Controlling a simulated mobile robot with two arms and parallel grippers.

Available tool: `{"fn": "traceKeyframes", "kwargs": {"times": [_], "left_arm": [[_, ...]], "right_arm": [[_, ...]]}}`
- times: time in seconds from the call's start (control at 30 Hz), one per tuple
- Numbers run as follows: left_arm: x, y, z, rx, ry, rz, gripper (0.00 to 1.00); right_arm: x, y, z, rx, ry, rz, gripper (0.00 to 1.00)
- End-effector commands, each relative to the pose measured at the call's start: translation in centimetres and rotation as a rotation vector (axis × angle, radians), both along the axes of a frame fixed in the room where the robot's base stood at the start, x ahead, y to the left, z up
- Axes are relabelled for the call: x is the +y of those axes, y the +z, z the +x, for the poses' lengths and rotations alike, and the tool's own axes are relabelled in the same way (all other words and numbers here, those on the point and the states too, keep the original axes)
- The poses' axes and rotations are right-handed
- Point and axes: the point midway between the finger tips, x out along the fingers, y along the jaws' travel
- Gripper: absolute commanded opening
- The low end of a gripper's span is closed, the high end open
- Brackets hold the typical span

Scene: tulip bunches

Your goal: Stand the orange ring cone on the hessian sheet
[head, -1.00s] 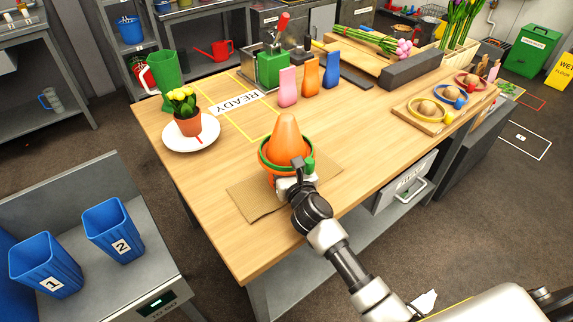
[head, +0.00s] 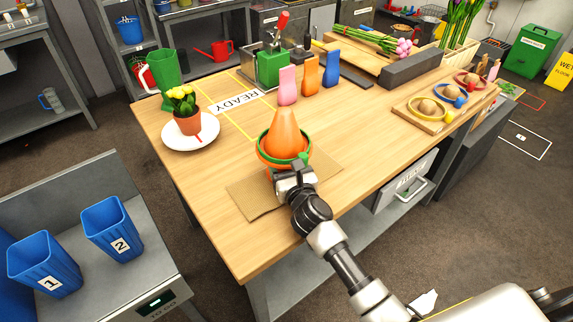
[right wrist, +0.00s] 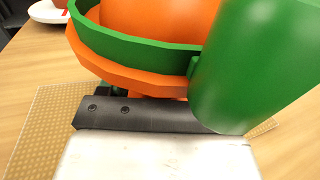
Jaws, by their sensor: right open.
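The orange ring cone (head: 284,130) rises point-up over the far part of the brown hessian sheet (head: 250,199). A green ring (head: 267,151) with a green knob lies around it, inside an orange rim. My right gripper (head: 296,174) is open at the near side of the cone, just below the rim. In the right wrist view the green knob (right wrist: 252,62) is large at the right, and the orange rim (right wrist: 130,74) passes just above a dark finger. The cone's foot is mostly hidden, so its contact with the sheet is unclear. My left gripper is out of view.
A potted yellow plant on a white plate (head: 190,138) stands left of the cone. Pink (head: 287,86), orange (head: 310,76) and blue (head: 331,69) blocks stand behind it. Ringed items on a wooden board (head: 422,115) are at the right. The table between is clear.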

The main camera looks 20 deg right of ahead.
Motion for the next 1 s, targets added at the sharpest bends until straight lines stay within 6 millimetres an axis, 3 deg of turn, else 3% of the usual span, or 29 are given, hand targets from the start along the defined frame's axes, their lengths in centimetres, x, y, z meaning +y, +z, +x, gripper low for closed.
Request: {"fn": "traceKeyframes", "kwargs": {"times": [0.07, 0.2, 0.7, 1.0], "left_arm": [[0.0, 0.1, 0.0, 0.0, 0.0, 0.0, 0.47], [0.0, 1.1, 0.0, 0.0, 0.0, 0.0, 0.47], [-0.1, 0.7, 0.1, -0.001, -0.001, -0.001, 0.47], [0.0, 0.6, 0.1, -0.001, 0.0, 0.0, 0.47]], "right_arm": [[-0.1, -0.2, -0.1, 0.007, -0.001, -0.001, 0.65], [-0.1, 1.5, 0.0, 0.002, -0.001, -0.003, 0.65], [-0.4, 1.1, -10.2, 0.001, 0.0, -0.001, 0.65], [-0.5, 1.3, -12.0, -0.002, 0.0, -0.001, 0.65]]}}
